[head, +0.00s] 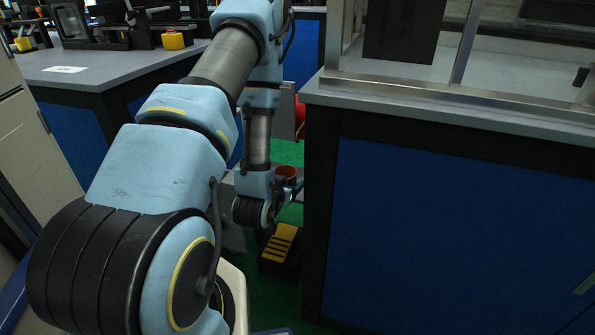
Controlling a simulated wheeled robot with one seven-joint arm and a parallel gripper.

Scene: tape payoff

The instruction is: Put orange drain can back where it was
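An orange-brown can (287,172) with an open, dark top shows in the head view, low in the gap between the two benches. It looks upright. My arm reaches down into this gap, and its last links end just left of the can. My gripper (286,190) is mostly hidden by my wrist and lies close against the can. I cannot tell whether its fingers are around the can or only beside it. What is under the can is also hidden.
A bench with a blue panel (430,220) and metal-edged top stands close on the right. Another grey-topped bench (110,66) is at the left. A black block with yellow stripes (281,246) sits on the green floor below the can. A red object (299,118) shows behind the right bench's corner.

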